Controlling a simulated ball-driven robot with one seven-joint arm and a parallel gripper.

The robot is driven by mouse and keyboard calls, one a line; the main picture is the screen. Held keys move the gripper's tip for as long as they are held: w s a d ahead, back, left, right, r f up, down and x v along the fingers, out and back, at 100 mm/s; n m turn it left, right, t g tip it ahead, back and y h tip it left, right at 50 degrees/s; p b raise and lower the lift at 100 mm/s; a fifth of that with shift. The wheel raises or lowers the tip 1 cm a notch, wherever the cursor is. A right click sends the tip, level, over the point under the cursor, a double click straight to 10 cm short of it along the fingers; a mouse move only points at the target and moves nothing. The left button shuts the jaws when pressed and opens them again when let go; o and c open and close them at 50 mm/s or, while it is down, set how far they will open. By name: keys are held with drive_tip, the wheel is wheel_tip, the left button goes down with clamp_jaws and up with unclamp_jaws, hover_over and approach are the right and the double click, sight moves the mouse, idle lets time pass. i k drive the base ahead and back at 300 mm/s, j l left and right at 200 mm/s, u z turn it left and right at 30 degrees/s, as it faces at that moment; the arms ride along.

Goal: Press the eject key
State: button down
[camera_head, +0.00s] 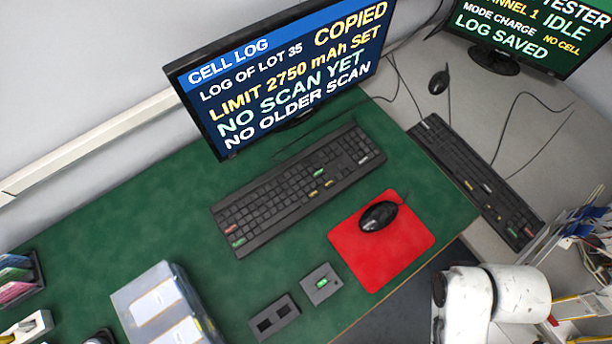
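No key can be read as the eject key; the key labels are too small. The black keyboard (290,190) on the green desk has a few green, yellow and red keys. A second black keyboard (465,170) on the grey table at right has a yellow key (470,185) and a red key (527,232). The tester screen (535,28) reads channel 1 idle, mode charge, no cell, log saved. The cell log screen (280,70) reads lot 35 copied and limit 2750 mAh set. My white arm shows at lower right; my gripper is not in view.
A black mouse (379,215) lies on a red mat (350,255). Another mouse (438,82) and cables lie at right. A cluttered rack (580,235) stands far right.

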sight(231, 228)
drive_tip(key=k+j+u, duration=0.15)
drive_tip(key=u, duration=0.25)
drive_tip(key=k+j+u, duration=0.15)
drive_tip(key=u, duration=0.2)
drive_tip(key=j, duration=0.1)
